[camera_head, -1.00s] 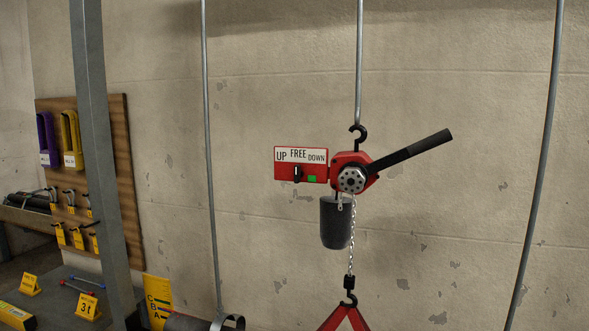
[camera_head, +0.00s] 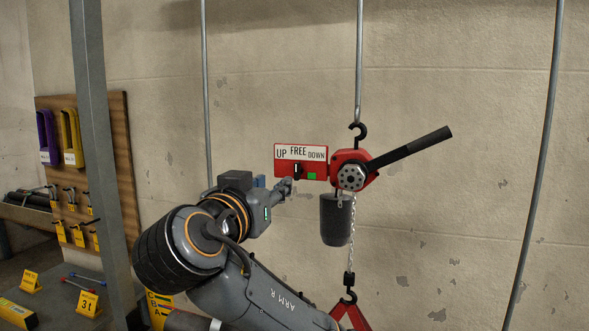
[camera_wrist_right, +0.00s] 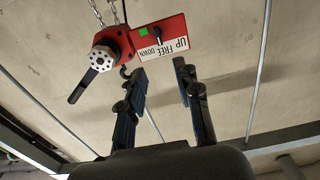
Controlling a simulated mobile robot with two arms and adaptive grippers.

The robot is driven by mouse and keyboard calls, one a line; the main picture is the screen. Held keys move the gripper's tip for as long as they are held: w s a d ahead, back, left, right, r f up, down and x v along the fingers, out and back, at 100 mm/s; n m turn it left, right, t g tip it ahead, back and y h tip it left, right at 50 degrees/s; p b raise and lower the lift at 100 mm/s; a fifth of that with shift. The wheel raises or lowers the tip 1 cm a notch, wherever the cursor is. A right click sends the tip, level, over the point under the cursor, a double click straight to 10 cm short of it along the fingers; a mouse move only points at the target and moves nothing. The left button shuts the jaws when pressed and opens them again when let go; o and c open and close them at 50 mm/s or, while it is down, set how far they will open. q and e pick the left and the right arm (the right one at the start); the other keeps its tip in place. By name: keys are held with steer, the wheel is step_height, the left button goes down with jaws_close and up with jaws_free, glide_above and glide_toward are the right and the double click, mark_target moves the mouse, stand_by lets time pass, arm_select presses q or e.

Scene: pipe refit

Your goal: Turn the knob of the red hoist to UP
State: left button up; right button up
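The red hoist (camera_head: 349,170) hangs from a hook on a vertical rod, with a black lever pointing up right. Its red panel (camera_head: 318,172) carries the labels UP, FREE and DOWN. The small black knob (camera_head: 297,170) sits below FREE with its white mark upright; a green patch is to its right. The knob also shows in the right wrist view (camera_wrist_right: 159,41). My right gripper (camera_head: 286,187) is just below and left of the knob. In the right wrist view its two fingers (camera_wrist_right: 160,72) are apart and empty, short of the panel. My left gripper is out of view.
A dark cylindrical chain container (camera_head: 336,220) and a chain (camera_head: 350,250) hang under the hoist. Thin rods (camera_head: 207,80) stand left and right (camera_head: 545,150). A grey post (camera_head: 95,130) and a tool board (camera_head: 122,180) are at left. The wall right of the hoist is clear.

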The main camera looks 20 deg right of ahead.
mark_target(296, 168)
steer(key=p+x, duration=0.6)
steer(key=x, duration=0.6)
steer(key=shift+w+d+r+p, duration=0.1)
steer(key=shift+d+r+p, duration=0.1)
steer(key=shift+p, duration=0.2)
steer(key=shift+w+d+f+p, duration=0.3)
steer(key=shift+w+d, duration=0.1)
steer(key=shift+w, duration=0.2)
steer(key=shift+c, duration=0.4)
jaws_close()
